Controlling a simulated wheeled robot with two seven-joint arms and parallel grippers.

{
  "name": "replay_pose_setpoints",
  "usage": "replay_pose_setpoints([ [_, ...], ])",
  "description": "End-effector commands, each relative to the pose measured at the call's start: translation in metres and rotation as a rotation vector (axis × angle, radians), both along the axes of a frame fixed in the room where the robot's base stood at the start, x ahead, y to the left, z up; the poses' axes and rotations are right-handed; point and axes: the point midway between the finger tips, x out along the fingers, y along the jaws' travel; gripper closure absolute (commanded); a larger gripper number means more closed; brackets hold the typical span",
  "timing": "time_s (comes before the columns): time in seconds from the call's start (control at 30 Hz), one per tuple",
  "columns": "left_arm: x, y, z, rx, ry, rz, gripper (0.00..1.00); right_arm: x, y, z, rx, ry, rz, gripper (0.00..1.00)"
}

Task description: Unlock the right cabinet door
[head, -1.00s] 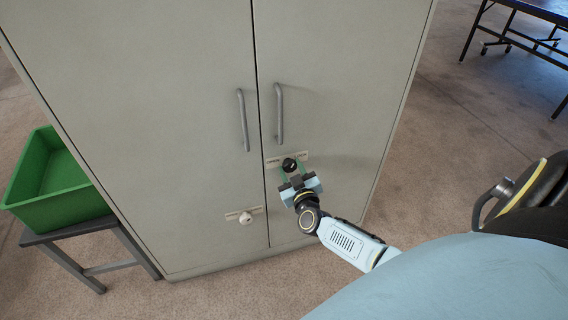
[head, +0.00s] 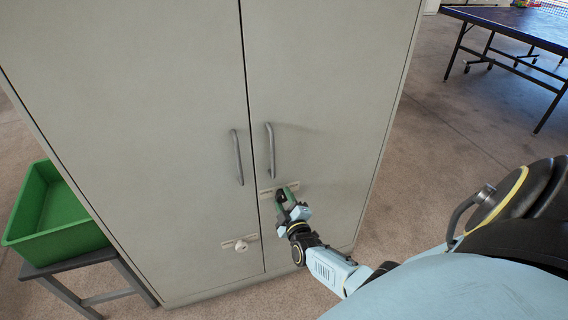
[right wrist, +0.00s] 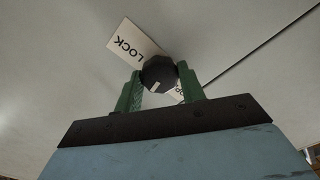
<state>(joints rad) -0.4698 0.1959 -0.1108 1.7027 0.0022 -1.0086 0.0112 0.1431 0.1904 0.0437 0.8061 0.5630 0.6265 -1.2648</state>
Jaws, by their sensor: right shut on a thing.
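The right cabinet door (head: 325,100) is shut, flush with the left door. My right gripper (head: 285,198) is at its lock, low near the inner edge. In the right wrist view its green fingers (right wrist: 160,85) are shut on a dark faceted knob (right wrist: 159,70) with a pale mark on its rim. The knob sits on a cream label plate (right wrist: 130,42) reading LOCK at one end; the lettering at the other end is mostly hidden by a finger. In the head view the plate (head: 266,191) shows partly behind the gripper. My left gripper is out of view.
The left door (head: 130,110) has a pale round knob (head: 240,246) on its own plate. Upright handles stand out on both doors, the right one (head: 270,150) just above my gripper. A green crate (head: 55,240) stands left; a table-tennis table (head: 515,28) stands back right.

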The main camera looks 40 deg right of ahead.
Motion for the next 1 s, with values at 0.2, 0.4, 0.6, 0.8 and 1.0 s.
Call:
replay_pose_setpoints([
  [0.2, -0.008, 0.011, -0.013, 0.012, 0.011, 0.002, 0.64, 0.0, 0.001, 0.0, -0.184, 0.078, 0.0, 1.0],
  [0.4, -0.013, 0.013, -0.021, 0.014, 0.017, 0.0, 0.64, 0.0, 0.001, 0.0, -0.336, 0.143, 0.001, 1.0],
  [0.6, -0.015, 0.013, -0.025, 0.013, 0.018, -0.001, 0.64, 0.0, 0.001, 0.0, -0.452, 0.189, 0.001, 1.0],
  [0.8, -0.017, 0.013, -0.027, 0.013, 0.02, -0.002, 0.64, 0.0, 0.001, -0.001, -0.522, 0.219, 0.001, 1.0],
  [1.0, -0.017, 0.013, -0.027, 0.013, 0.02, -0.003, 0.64, 0.0, 0.001, -0.001, -0.552, 0.231, 0.002, 1.0],
])
